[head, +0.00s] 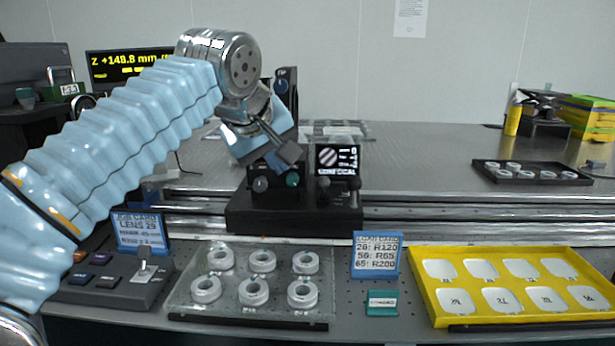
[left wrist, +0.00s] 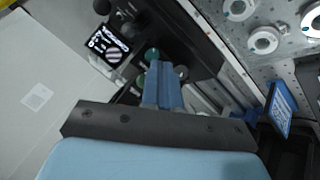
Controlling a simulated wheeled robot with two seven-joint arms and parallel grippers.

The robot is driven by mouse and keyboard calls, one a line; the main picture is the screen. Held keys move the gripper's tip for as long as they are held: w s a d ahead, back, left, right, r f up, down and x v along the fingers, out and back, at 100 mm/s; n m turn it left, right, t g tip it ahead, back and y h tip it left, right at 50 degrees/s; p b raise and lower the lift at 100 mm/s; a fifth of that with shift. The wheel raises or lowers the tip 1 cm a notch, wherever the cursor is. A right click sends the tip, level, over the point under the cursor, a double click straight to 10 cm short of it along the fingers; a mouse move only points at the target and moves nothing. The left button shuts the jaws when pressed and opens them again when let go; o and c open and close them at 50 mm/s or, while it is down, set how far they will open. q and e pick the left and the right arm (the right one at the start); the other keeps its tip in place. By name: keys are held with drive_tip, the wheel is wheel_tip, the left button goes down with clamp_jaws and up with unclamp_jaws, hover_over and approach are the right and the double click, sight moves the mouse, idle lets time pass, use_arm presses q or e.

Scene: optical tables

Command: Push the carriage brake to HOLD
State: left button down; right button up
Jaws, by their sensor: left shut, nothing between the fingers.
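The carriage (head: 295,212) is a black block on the rail behind the front shelf. Its front has a grey knob (head: 260,184), a teal knob (head: 292,180) and small dark levers (head: 354,186) at its right. I cannot tell which control is the brake, and no HOLD mark is legible. My left gripper (head: 288,156) is shut and empty, just above and in front of the knobs, partly covering the carriage. In the left wrist view its closed blue fingers (left wrist: 163,84) point at the carriage, with the teal knob (left wrist: 151,54) and grey knob (left wrist: 182,72) near the tips.
A small screen (head: 338,158) stands on the carriage. In front lie a clear tray of white rings (head: 180,308), a yellow tray (head: 428,300), a blue card (head: 376,255) and a grey switch box (head: 125,288). A black tray (head: 482,170) sits back right.

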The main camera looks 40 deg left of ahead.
sight(323, 187)
use_arm(q)
drive_tip(key=x, duration=1)
drive_tip(key=shift+s+f+b, duration=0.1)
drive_tip(key=shift+f+b, duration=0.05)
drive_tip(key=shift+b, duration=0.2)
drive_tip(key=shift+w+d+r+p, duration=0.15)
drive_tip(key=shift+w+d+p, duration=0.25)
drive_tip(key=shift+w, duration=0.5)
drive_tip(key=shift+w+d+r+p, duration=0.2)
drive_tip(key=shift+w+d, duration=0.3)
drive_tip(key=shift+w, duration=0.4)
use_arm(e)
drive_tip(key=shift+r, duration=0.25)
use_arm(q)
drive_tip(key=shift+s, duration=0.1)
